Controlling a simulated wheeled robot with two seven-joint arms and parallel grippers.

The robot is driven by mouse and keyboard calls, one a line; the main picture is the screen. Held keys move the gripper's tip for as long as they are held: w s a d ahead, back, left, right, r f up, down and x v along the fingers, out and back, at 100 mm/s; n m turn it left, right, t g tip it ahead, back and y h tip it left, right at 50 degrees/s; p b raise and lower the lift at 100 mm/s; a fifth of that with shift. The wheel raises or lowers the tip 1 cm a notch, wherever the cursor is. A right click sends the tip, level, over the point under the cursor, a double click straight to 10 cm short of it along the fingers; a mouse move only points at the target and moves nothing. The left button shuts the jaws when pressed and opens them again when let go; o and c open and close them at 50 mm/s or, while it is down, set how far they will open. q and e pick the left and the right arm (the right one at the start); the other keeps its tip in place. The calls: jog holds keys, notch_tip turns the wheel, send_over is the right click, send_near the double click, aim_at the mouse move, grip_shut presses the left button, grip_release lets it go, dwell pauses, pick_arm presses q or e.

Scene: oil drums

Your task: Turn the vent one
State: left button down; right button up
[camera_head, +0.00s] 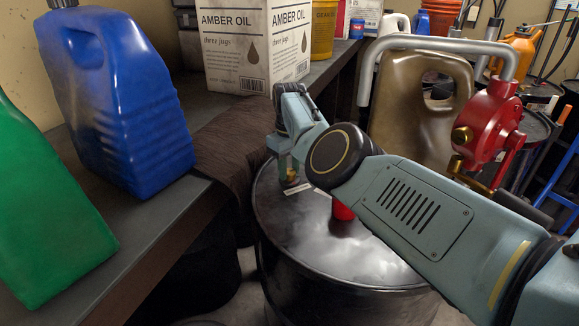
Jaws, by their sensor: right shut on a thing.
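A black drum (318,255) with a shiny lid stands in the middle. My right arm reaches in from the right across the lid. My right gripper (288,168) points down at the far left part of the lid. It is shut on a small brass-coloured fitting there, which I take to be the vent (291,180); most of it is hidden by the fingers. A small white label lies on the lid beside it. A red part (342,211) on the lid is partly hidden behind my arm. My left gripper is out of view.
A workbench (150,225) on the left holds a blue jug (125,110), a green jug (45,220), a brown cloth (225,145) and an Amber Oil box (238,45). A red pump (488,125) with a grey pipe and a bronze jug (420,110) stand behind my arm.

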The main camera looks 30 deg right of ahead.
jog(key=shift+m, duration=0.4)
jog(key=shift+r+m+p, duration=0.1)
jog(key=shift+m+p, duration=0.3)
jog(key=shift+m, duration=0.2)
jog(key=m, duration=0.2)
jog(key=shift+m+p, duration=0.3)
jog(key=m, duration=0.2)
jog(key=shift+m, duration=0.4)
jog(key=m, duration=0.5)
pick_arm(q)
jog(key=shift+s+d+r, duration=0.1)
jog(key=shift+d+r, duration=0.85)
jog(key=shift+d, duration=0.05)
pick_arm(e)
jog(key=m, duration=0.5)
jog(key=shift+d, duration=0.1)
jog(key=shift+m, duration=0.3)
jog(key=o, duration=1)
jog(key=shift+c, duration=0.2)
